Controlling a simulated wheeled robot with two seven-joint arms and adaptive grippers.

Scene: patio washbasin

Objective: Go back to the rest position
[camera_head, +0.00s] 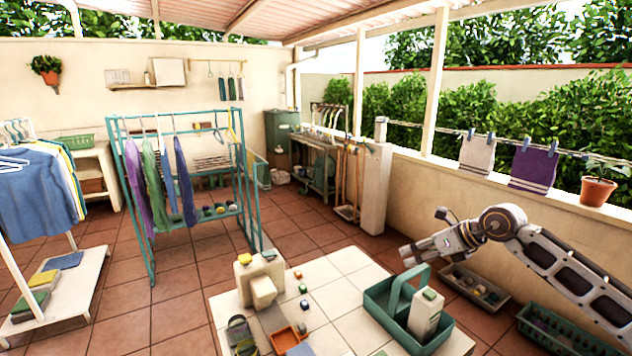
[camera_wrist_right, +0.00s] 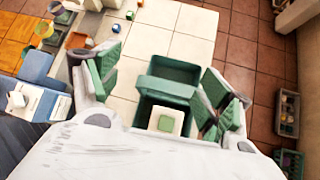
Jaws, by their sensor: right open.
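My right gripper (camera_head: 410,255) is raised over the right side of the tiled table, above and behind the green caddy (camera_head: 378,302). In the wrist view my right gripper (camera_wrist_right: 160,88) has its green-padded fingers spread wide, with nothing held between them. The green caddy (camera_wrist_right: 168,70) shows below and between the fingers. A white carton with a green top (camera_head: 427,312) stands in the caddy, and it also shows in the wrist view (camera_wrist_right: 166,121). My left gripper is not in view.
The tiled table (camera_head: 338,318) also holds a beige dispenser (camera_head: 262,288), an orange tray (camera_head: 287,340) and small blocks. A drying rack (camera_head: 150,235) stands at the left. A low wall with a clothesline, a purple towel (camera_head: 533,168) and a potted plant (camera_head: 597,190) is behind my right arm.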

